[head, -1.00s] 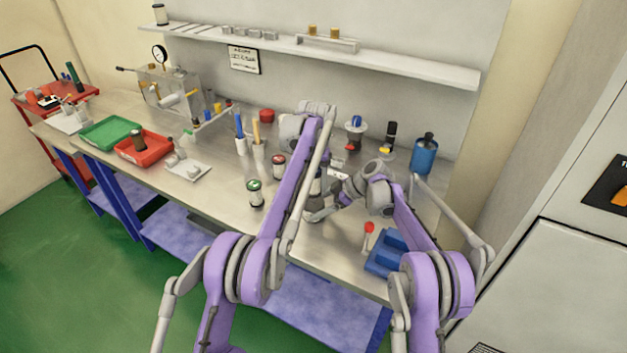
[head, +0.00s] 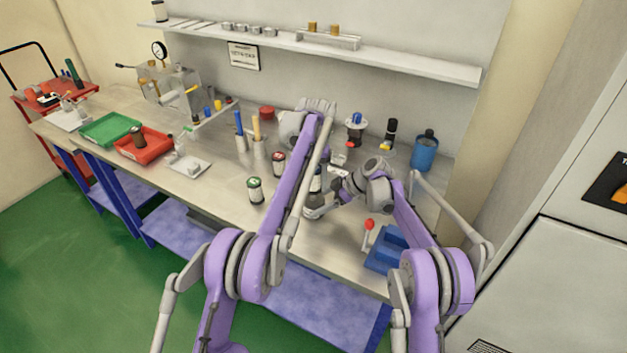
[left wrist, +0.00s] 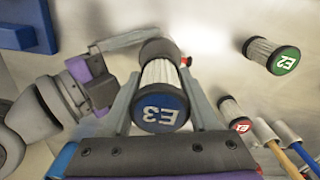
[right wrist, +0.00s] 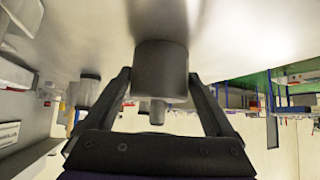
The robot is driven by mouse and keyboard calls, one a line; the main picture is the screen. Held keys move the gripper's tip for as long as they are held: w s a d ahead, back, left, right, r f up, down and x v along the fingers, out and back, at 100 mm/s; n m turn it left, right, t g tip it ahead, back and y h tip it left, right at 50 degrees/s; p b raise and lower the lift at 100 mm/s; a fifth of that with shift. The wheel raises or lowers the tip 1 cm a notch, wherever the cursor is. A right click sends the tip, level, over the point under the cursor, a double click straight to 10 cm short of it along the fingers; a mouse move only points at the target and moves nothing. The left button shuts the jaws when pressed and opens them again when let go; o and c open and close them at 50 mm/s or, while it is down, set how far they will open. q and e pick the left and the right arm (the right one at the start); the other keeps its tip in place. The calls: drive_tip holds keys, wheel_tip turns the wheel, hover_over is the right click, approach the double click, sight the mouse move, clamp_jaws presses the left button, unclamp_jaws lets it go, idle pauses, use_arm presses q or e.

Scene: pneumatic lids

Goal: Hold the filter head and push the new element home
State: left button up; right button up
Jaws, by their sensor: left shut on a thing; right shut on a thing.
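The new element (left wrist: 162,75), white and pleated with a blue cap marked E3, is between the fingers of my left gripper (left wrist: 163,100), which is shut on it. The grey cylindrical filter head (right wrist: 161,65) with a short stub is between the fingers of my right gripper (right wrist: 160,85), shut on it. In the left wrist view the head's dark round body (left wrist: 160,48) lies in line behind the element's far end. They appear to meet, but I cannot tell how deep the element sits.
A green-capped element (head: 255,190) and a red-capped one (head: 279,164) stand left of my left arm.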

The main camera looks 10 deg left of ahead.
sight(314, 167)
use_arm(q)
drive_tip(key=shift+d+f, duration=0.1)
drive_tip(key=shift+f, duration=1.8)
use_arm(e)
drive_tip(key=shift+a, duration=0.1)
use_arm(q)
drive_tip(key=o, duration=1.4)
drive_tip(key=shift+o, duration=0.2)
drive_tip(key=shift+r, duration=3.5)
use_arm(e)
drive_tip(key=o, duration=1.1)
